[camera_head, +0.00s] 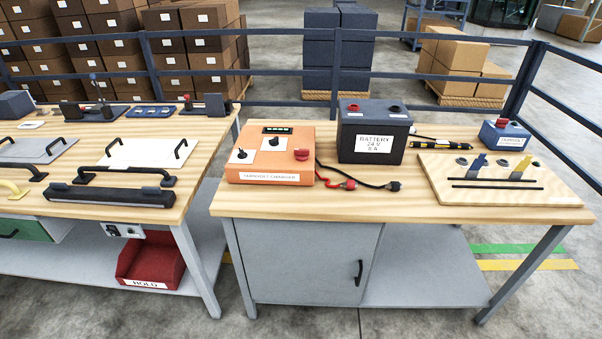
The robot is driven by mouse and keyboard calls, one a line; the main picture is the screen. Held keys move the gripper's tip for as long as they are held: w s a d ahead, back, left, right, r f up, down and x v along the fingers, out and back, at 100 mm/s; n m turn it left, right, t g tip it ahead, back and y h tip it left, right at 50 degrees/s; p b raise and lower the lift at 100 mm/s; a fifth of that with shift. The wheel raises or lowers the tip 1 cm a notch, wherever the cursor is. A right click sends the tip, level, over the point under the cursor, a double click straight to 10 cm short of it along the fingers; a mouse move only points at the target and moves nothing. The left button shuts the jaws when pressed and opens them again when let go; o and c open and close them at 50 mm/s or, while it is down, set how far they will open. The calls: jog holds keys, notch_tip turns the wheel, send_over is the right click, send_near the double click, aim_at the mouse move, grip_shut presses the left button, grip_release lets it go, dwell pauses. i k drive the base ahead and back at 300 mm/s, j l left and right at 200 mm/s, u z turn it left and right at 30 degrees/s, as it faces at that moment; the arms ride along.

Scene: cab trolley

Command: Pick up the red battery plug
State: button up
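The red battery plug (348,184) lies on the wooden top of the right workbench (290,201). It is at the end of a short red cable (325,180) that comes from the right side of the orange charger (262,168). A black plug (394,186) on a black cable lies a little to its right, apart from it. My gripper is not in view.
A wooden board (452,198) with slots and levers lies to the right. A blue box with a red knob (502,132) stands behind it. A left bench (100,205) holds handles and panels. The bench top in front of the plugs is clear. Railings (430,38) run behind.

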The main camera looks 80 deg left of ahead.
aim_at(349, 184)
jog(key=u, duration=1.8)
